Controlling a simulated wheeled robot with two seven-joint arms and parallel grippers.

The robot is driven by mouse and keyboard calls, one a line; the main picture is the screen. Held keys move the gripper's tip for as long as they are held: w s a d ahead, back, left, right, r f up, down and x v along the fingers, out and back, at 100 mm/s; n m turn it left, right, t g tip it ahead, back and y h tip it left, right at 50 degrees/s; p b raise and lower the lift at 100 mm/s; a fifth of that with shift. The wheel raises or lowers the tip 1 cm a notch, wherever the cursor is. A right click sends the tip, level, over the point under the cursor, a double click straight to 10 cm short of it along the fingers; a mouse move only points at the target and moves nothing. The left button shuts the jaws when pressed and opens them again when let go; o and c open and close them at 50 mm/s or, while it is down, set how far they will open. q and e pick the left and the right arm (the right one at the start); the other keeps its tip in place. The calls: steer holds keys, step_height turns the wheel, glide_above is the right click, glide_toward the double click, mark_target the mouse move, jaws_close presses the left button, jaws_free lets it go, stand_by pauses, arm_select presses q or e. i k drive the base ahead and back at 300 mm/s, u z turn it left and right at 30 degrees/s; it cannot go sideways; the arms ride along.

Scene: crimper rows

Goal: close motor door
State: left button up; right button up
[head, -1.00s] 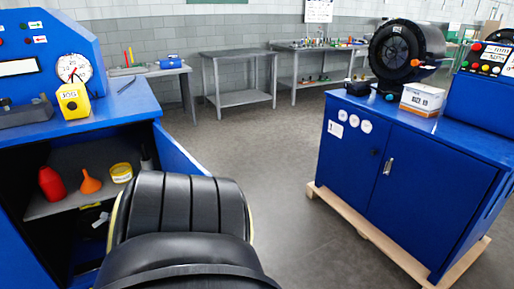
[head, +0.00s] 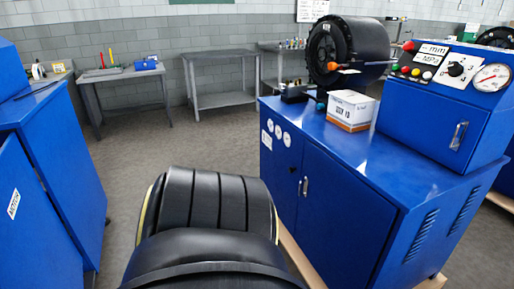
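A blue door panel (head: 38,240) with a white label reading "MOTOR" (head: 13,203) is at the left edge of the head view. It stands out from the front of the left blue cabinet (head: 70,165), in front of the cabinet's side wall. Its left part is cut off by the frame, so I cannot tell how wide its opening is. The cabinet's inside is hidden. Neither of my grippers is in view.
A second blue machine (head: 345,215) stands close on the right on a wooden pallet (head: 292,255), with a white box (head: 350,108) and black drum (head: 345,50) on top. Grey benches (head: 225,100) line the back wall.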

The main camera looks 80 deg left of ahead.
mark_target(37, 252)
steer(key=i, duration=0.2)
steer(key=u, duration=3.35)
